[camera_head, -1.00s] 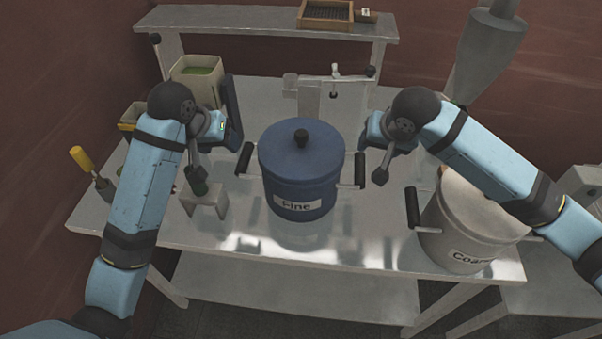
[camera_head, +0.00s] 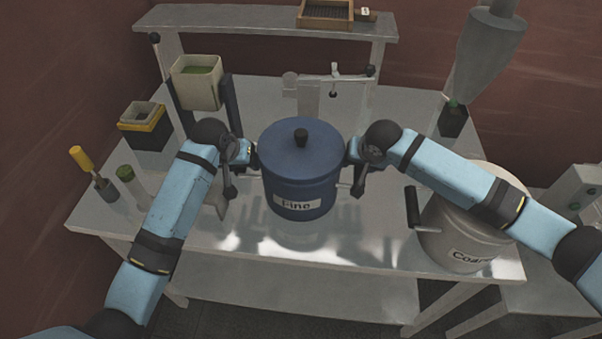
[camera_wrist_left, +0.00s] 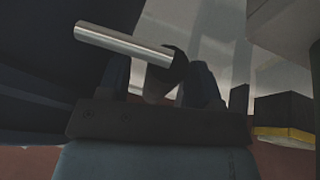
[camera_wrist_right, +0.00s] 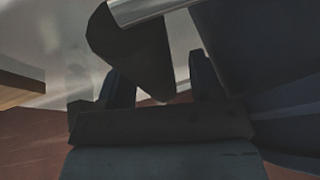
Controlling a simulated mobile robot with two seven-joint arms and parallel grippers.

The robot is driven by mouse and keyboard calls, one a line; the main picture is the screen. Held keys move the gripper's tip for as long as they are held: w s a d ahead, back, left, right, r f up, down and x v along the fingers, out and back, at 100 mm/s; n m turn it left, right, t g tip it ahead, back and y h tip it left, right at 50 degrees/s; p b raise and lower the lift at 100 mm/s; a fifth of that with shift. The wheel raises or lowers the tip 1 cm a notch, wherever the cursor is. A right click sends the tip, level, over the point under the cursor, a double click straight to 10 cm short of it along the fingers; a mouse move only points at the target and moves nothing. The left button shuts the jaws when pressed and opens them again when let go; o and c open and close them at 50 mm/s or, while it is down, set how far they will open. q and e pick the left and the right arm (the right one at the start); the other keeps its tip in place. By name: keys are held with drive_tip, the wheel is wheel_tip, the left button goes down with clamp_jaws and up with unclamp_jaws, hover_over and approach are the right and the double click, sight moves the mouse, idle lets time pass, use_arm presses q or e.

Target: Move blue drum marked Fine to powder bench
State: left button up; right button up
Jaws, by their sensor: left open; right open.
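The blue drum marked Fine (camera_head: 299,180), with a lid and dark knob, stands upright on the metal bench (camera_head: 340,240). Its two side handles are largely hidden behind my grippers in the head view. My left gripper (camera_head: 250,158) is open at the drum's left handle; the handle's metal rod (camera_wrist_left: 125,42) and dark grip (camera_wrist_left: 165,75) show at its fingers in the left wrist view. My right gripper (camera_head: 352,158) is open at the right handle; the dark grip (camera_wrist_right: 135,50) shows close to its fingers in the right wrist view. I cannot tell whether the fingers touch the grips.
A white drum marked Coarse (camera_head: 465,225) stands at the right, under my right forearm. A yellow-handled tool (camera_head: 88,165), a green-topped vial (camera_head: 127,178) and a yellow-black box (camera_head: 145,125) stand at the left. A raised shelf (camera_head: 260,22) runs along the back.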

use_arm(q)
clamp_jaws()
use_arm(e)
clamp_jaws()
idle(1.0)
use_arm(q)
drive_tip(key=shift+r, duration=0.25)
use_arm(e)
drive_tip(key=shift+r, duration=0.25)
use_arm(q)
drive_tip(key=shift+w, duration=0.15)
use_arm(e)
drive_tip(key=shift+w, duration=0.15)
